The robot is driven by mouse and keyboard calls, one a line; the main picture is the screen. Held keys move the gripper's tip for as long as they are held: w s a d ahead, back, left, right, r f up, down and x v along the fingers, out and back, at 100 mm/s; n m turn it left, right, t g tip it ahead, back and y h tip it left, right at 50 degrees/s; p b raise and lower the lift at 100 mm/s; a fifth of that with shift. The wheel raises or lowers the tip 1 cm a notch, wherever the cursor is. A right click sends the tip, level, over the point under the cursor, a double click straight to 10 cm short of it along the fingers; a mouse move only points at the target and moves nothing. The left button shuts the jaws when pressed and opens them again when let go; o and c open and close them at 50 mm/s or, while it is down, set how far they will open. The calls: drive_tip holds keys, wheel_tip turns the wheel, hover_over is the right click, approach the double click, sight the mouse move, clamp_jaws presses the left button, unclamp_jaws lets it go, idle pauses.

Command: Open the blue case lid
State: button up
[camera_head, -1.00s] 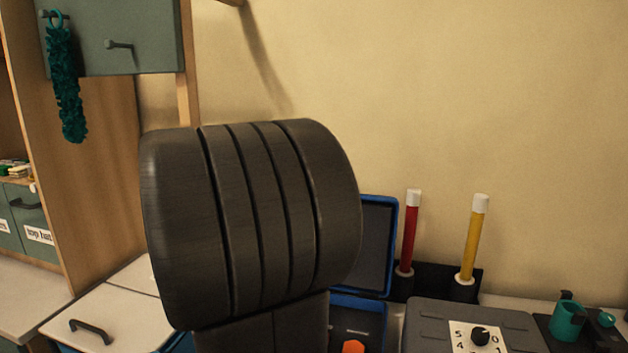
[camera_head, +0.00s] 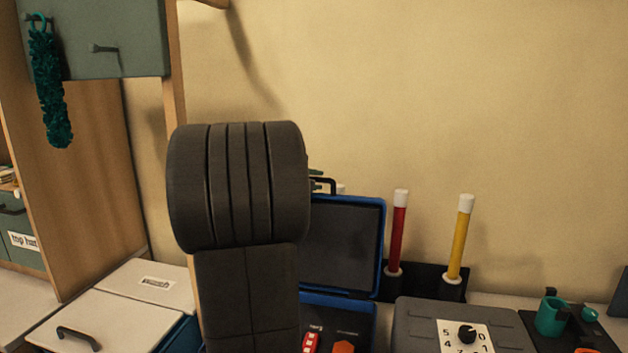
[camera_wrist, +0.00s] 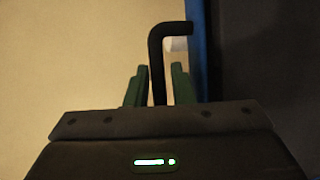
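The blue case (camera_head: 340,312) stands on the counter behind my arm. Its blue-rimmed lid (camera_head: 343,245) stands up, close to upright, with its dark lining facing me. The lid's black handle (camera_head: 326,182) sticks out at the upper left edge. My gripper (camera_wrist: 160,68) has green fingers, one on each side of the black handle (camera_wrist: 157,75) in the wrist view. I cannot tell whether they press on it. The blue lid edge (camera_wrist: 199,40) is just right of the handle there. My arm hides the left part of the case.
Orange (camera_head: 343,347) and red items lie in the case. Red (camera_head: 398,235) and yellow (camera_head: 460,238) sticks stand behind a grey dial box (camera_head: 440,315). A lidded white-topped box (camera_head: 95,318) is at left, a teal cup (camera_head: 552,316) at right.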

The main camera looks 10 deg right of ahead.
drive_tip(key=shift+d, duration=0.1)
clamp_jaws()
drive_tip(key=shift+f, duration=0.1)
drive_tip(key=shift+s+f+b, duration=0.1)
drive_tip(key=shift+s+b, duration=0.05)
drive_tip(key=shift+b, duration=0.45)
drive_tip(key=s+a+t+h+b, duration=0.1)
drive_tip(key=s+b, duration=0.4)
drive_tip(key=b, duration=0.5)
drive_tip(key=shift+s+a+r+m+t+h, duration=0.3)
drive_tip(key=shift+s+a+r+m+t, duration=0.1)
drive_tip(key=shift+a, duration=0.4)
